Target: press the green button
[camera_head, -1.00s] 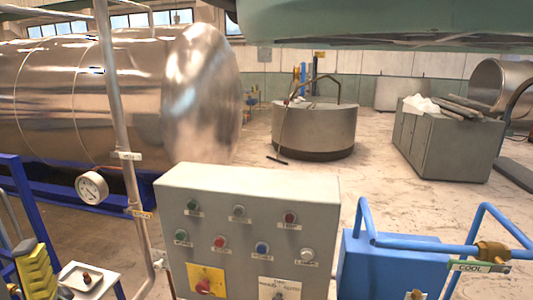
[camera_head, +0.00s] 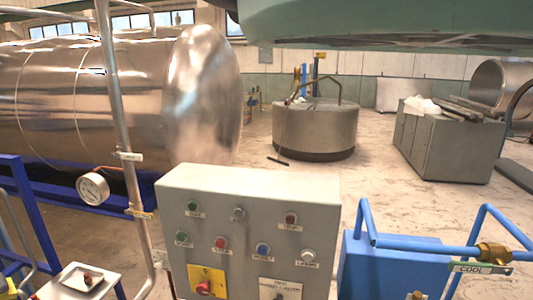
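A grey control box (camera_head: 320,240) stands upright in the front middle of the head camera view. Two round green pieces show on its left side: a dark green one (camera_head: 194,206) in the upper row and a green one (camera_head: 183,238) in the row below. Small labels sit under them, too small to read surely. Beside the lower green one are a red button (camera_head: 221,244), a blue button (camera_head: 263,249) and a white one (camera_head: 308,255). My gripper is not in view, and nothing covers the green pieces.
A blue pipe frame with a blue box (camera_head: 392,265) stands close on the right. A steel pipe with a gauge (camera_head: 93,188) rises on the left. A white tray (camera_head: 70,294) holds a small dark item. A large steel cylinder (camera_head: 90,100) lies behind. Open floor shows beyond the box.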

